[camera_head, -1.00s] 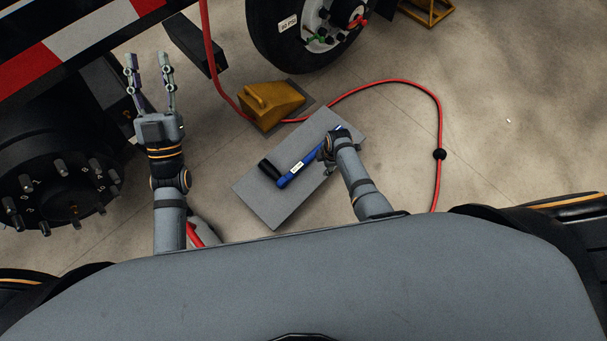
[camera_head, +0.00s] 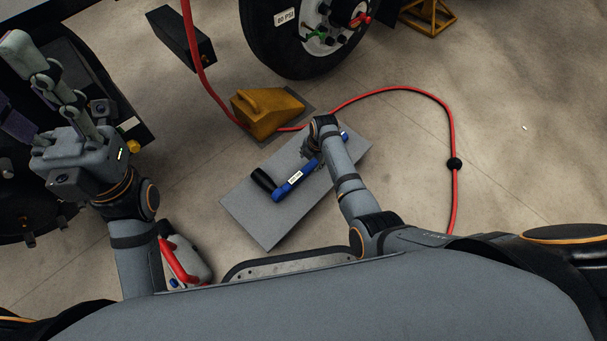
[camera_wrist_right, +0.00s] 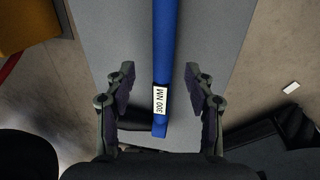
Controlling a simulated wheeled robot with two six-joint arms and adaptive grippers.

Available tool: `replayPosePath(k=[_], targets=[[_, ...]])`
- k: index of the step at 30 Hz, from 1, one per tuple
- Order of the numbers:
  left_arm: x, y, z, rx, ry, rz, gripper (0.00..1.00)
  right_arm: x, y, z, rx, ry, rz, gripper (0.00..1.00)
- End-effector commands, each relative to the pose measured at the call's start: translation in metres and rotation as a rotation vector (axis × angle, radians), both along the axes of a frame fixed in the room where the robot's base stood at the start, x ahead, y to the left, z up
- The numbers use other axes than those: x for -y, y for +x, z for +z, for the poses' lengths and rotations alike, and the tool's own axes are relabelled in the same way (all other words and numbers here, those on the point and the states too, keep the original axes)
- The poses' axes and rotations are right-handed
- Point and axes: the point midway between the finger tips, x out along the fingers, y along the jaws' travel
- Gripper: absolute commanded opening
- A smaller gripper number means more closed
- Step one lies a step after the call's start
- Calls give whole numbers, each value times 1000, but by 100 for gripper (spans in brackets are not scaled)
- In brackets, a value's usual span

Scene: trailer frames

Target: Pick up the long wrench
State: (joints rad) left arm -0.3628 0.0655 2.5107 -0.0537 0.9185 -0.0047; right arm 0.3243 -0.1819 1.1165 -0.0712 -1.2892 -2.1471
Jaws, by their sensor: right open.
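The long wrench (camera_head: 283,191) is a blue bar with a black end piece, lying on a grey board (camera_head: 268,228). My right gripper (camera_head: 310,155) is over its blue bar and hides part of it. In the right wrist view the blue bar (camera_wrist_right: 164,45) with its "300 NM" label runs between the two fingers of the open right gripper (camera_wrist_right: 160,74). A gap shows on each side, and the fingers do not hold it. My left gripper (camera_head: 20,85) is at the upper left with its fingers spread, empty and away from the wrench.
A yellow wheel chock (camera_head: 265,112) stands just behind the board. A red hose (camera_head: 410,90) curves around its back and right side. A trailer wheel (camera_head: 290,45) stands behind. A white-and-red item (camera_head: 188,262) is at the front left. Floor to the right is clear.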

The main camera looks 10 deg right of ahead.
Motion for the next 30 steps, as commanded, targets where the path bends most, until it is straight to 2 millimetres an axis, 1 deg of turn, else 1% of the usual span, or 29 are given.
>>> replayPosePath(k=[2, 4, 9, 12, 19, 20, 30], targets=[[0, 0, -3, 0, 1, 1, 40, 0, 0, -3, 0, 0, 0, 54], [1, 0, -11, 0, 3, 3, 40, 0, 0, -11, 0, 0, -1, 54], [3, 2, -41, -6, 14, 12, 40, 2, 2, -41, -1, 0, -1, 54], [5, 3, -53, -12, 23, 18, 40, 0, 5, -53, 1, 0, -1, 54], [5, 4, -50, -14, 23, 23, 40, -1, 5, -51, 1, 1, -1, 54], [5, 4, -50, -13, 22, 23, 40, -1, 5, -51, 0, 0, -1, 51], [4, 3, -49, -12, 19, 23, 40, -1, 5, -51, 0, 0, -1, 5]])
